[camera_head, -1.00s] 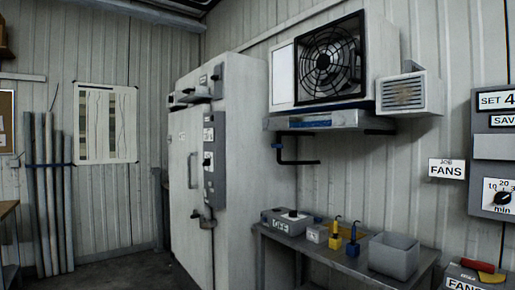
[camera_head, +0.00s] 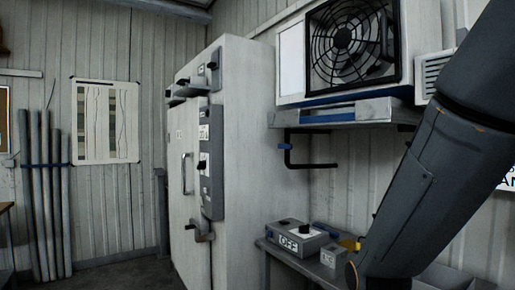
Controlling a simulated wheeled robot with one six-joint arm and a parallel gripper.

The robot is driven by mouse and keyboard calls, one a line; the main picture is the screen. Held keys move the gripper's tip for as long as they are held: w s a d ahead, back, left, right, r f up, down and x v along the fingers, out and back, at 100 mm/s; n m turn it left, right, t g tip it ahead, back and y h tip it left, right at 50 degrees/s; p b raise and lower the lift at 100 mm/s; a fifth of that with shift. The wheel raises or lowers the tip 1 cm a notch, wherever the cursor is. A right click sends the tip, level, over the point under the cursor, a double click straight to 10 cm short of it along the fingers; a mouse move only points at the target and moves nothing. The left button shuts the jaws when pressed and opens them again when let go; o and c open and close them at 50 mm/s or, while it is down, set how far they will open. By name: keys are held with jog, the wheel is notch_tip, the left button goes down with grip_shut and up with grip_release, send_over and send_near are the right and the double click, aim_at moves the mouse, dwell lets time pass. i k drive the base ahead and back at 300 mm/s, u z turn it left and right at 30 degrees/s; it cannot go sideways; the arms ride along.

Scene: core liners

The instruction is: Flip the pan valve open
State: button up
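A grey drip pan (camera_head: 345,116) sits under the wall fan unit (camera_head: 350,50). A dark pipe (camera_head: 312,165) runs below the pan and bends up at its left end. A small blue handle (camera_head: 284,146) is on that bend and looks roughly level; it is too small to tell the valve's exact setting. My arm crosses the right side in front of the table, right of the pipe. My gripper is out of view.
A tall white cabinet (camera_head: 245,150) with a door handle and switches stands left of the pipe. Below the pipe, a grey table (camera_head: 283,262) holds an OFF switch box (camera_head: 298,239) and a small labelled block (camera_head: 333,256). Grey poles (camera_head: 45,200) lean at the far left.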

aim_at(283, 146)
jog(key=u, duration=0.05)
jog(key=i, duration=0.35)
jog(key=k, duration=0.7)
jog(key=u, duration=0.3)
jog(key=i, duration=1.5)
jog(key=z, duration=0.45)
